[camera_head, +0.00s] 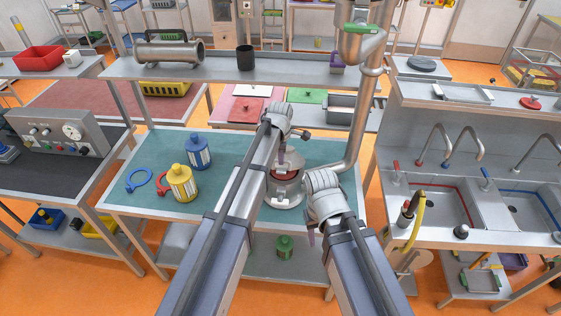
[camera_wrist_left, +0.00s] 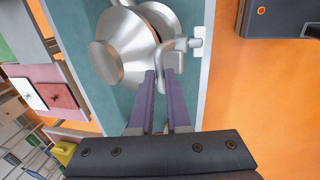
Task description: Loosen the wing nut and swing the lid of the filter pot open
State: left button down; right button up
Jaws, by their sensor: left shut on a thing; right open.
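The steel filter pot (camera_head: 285,194) stands on the teal-topped table, partly covered by my left gripper. A dark red patch shows near its top. In the left wrist view its rounded steel body (camera_wrist_left: 135,42) fills the upper middle. My left gripper (camera_head: 283,168) points down at the pot; its purple fingers (camera_wrist_left: 161,76) are shut on a bent steel piece (camera_wrist_left: 167,47) at the pot's edge. A pale winged part (camera_wrist_left: 198,43) sits beside that piece; I cannot tell if it is the wing nut. My right gripper (camera_head: 311,237) is open and empty, in front of the pot's right side.
A yellow canister (camera_head: 182,186), a blue canister (camera_head: 197,155) and a blue ring tool (camera_head: 139,181) are left of the pot on the teal table (camera_head: 225,152). A steel pipe (camera_head: 357,130) rises close by on the right. Sinks (camera_head: 434,204) stand further right.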

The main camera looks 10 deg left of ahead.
pick_arm(q)
jog(key=w+r+p, duration=0.2)
jog(key=w+r, duration=0.1)
jog(key=w, duration=0.1)
jog(key=shift+r, duration=0.2)
jog(key=shift+w+r+p, duration=0.25)
jog(key=shift+w+p, duration=0.2)
jog(key=c, duration=1.3)
grip_release()
jog(key=shift+o, duration=0.6)
jog(key=shift+w+f, duration=0.2)
jog(key=shift+s, duration=0.25)
